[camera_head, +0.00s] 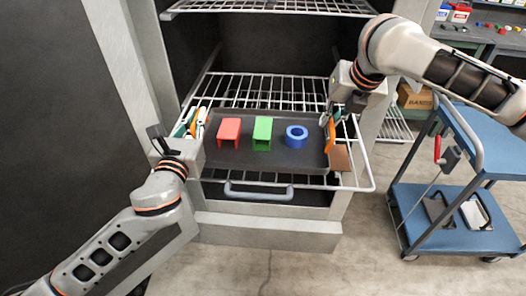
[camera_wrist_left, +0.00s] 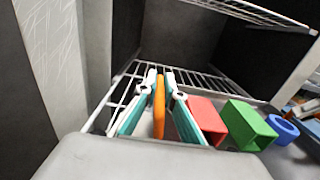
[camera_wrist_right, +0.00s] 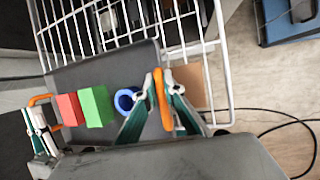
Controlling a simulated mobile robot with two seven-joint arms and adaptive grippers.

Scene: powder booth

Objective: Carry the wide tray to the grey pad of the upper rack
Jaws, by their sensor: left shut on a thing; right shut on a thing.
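The wide tray (camera_head: 245,162) is dark grey and looks level over the lower wire rack (camera_head: 265,88); I cannot tell whether it touches the rack. It carries a red block (camera_head: 229,131), a green block (camera_head: 263,131) and a blue ring (camera_head: 296,136). My left gripper (camera_wrist_left: 158,100) is shut on the tray's orange left handle (camera_wrist_left: 159,113). My right gripper (camera_wrist_right: 162,92) is shut on the orange right handle (camera_head: 331,137). The upper rack (camera_head: 270,7) crosses the top of the head view. No grey pad shows on its visible part.
A brown pad (camera_head: 341,158) lies on the lower rack at the tray's right end. Cabinet walls stand on both sides of the racks. A blue cart (camera_head: 440,215) stands at the right. A bar handle (camera_head: 258,194) is below the lower rack.

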